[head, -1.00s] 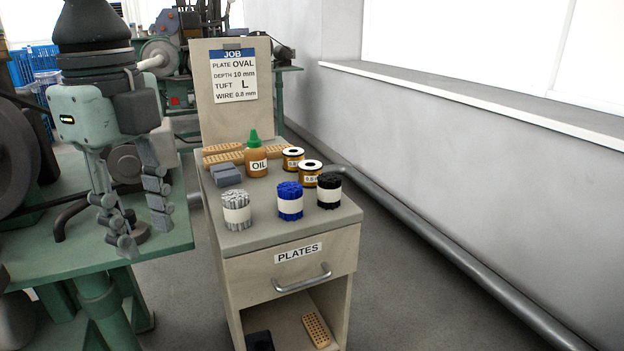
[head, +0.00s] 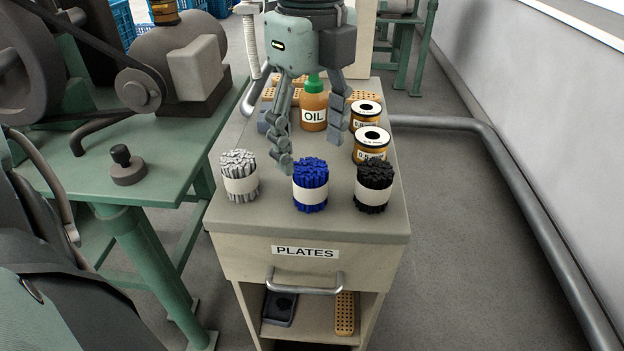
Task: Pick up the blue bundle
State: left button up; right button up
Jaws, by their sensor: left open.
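The blue bundle (head: 311,184) stands upright on the cabinet top, wrapped in a white band. It is between a grey-white bundle (head: 240,176) on its left and a black bundle (head: 373,187) on its right. My left gripper (head: 312,166) hangs fingers down over the cabinet, open and empty. Its fingers are spread either side of the oil bottle in the picture, and its left fingertip shows just behind and left of the blue bundle. I cannot tell whether it touches the bundle. My right gripper is not in view.
The oil bottle (head: 313,104) and two wire spools (head: 371,146) stand behind the bundles. The cabinet (head: 270,226) has a PLATES drawer with a handle (head: 304,284). A green machine table (head: 170,168) is at left. A pipe (head: 520,190) runs along the right wall.

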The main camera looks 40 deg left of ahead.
aim_at(311, 184)
pick_arm(q)
notch_tip(311, 184, down, 2)
jog(key=shift+s+f, duration=0.1)
jog(key=shift+f, duration=0.35)
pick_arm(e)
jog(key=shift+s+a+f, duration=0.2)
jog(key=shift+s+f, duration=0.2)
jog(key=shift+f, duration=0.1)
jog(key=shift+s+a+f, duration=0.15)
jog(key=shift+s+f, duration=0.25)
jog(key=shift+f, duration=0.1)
pick_arm(q)
jog(key=shift+c, duration=0.6)
jog(key=c, duration=1.2)
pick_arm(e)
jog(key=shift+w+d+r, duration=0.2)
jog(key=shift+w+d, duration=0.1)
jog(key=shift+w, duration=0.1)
